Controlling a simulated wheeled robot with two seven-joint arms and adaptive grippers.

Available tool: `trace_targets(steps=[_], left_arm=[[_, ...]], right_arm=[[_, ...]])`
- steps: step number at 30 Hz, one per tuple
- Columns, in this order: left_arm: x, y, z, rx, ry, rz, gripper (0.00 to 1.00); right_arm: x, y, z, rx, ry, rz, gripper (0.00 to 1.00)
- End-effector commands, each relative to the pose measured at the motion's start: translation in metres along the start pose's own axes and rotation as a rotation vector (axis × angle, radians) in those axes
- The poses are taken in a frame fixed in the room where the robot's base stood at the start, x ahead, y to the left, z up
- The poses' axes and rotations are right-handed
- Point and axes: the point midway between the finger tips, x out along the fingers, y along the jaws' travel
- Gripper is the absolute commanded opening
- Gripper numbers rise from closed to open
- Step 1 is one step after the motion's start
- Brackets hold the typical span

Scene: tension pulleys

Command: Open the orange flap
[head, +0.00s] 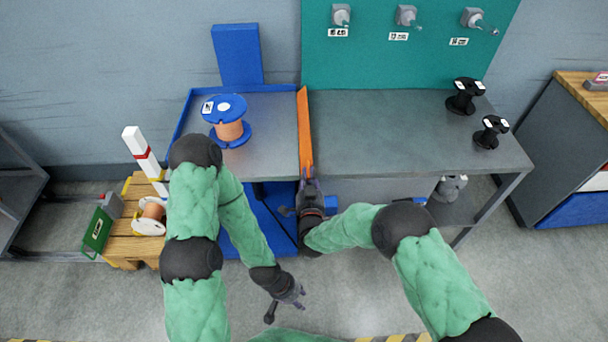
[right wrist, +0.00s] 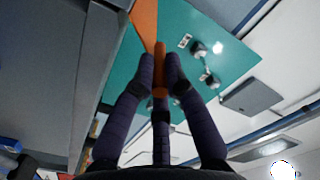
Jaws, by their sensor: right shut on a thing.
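The orange flap (head: 304,130) is a long narrow panel standing on edge between the blue-edged left work surface and the grey table. My right gripper (head: 309,182) is at its near end. In the right wrist view my right gripper (right wrist: 160,82) is shut on a narrow orange part (right wrist: 160,60) between its fingers; a wider orange piece of the flap (right wrist: 144,20) shows above. My left gripper (head: 284,304) hangs low in front of the table, empty, its fingers apart.
A blue spool with copper wire (head: 228,120) stands on the left surface. Two black spools (head: 465,96) stand on the grey table (head: 375,130) at right. A teal panel (head: 400,50) with several grey fittings rises behind. A wooden crate (head: 135,245) stands at left.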

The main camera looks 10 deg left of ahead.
Motion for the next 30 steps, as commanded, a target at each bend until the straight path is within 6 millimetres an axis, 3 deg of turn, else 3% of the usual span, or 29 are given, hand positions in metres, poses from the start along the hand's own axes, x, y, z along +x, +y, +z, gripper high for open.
trace_targets(steps=[18,30], left_arm=[[0.000,0.000,0.000,0.000,0.000,0.000,0.40],[0.000,0.000,0.000,0.000,0.000,0.000,0.40]], right_arm=[[0.000,0.028,0.008,0.565,0.002,0.001,0.00],[0.001,0.036,0.014,0.785,0.002,-0.001,0.00]])
